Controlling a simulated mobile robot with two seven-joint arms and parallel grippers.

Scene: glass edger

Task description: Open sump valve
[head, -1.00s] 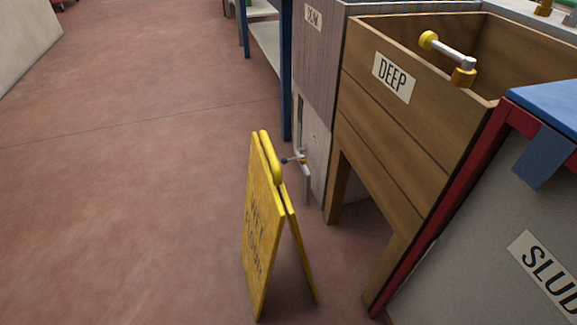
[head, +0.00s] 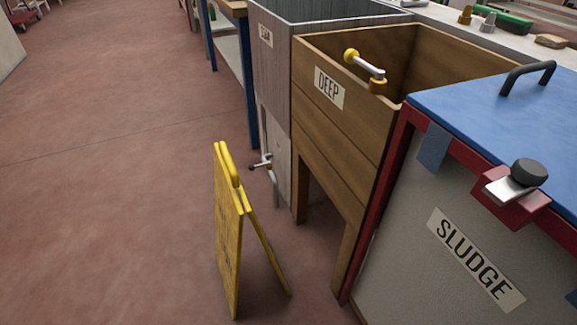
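A small metal valve with a dark lever (head: 261,163) sits on a grey pipe (head: 274,186) low by the grey wooden cabinet's base, behind the yellow sign; I cannot tell its lever's exact setting. A yellow and metal crank-like handle (head: 366,67) stands at the top of the wooden trough (head: 345,125) labelled DEEP. A bin (head: 390,235) labelled SLUDGE, with a blue lid (head: 480,125) and a red frame, stands at the right. Neither of my grippers shows in the head view.
A yellow folding floor sign (head: 228,235) stands on the red floor, close in front of the valve. The sludge bin has a black lid handle (head: 527,76) and a red latch with a dark knob (head: 528,171). The floor (head: 100,200) at the left is clear.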

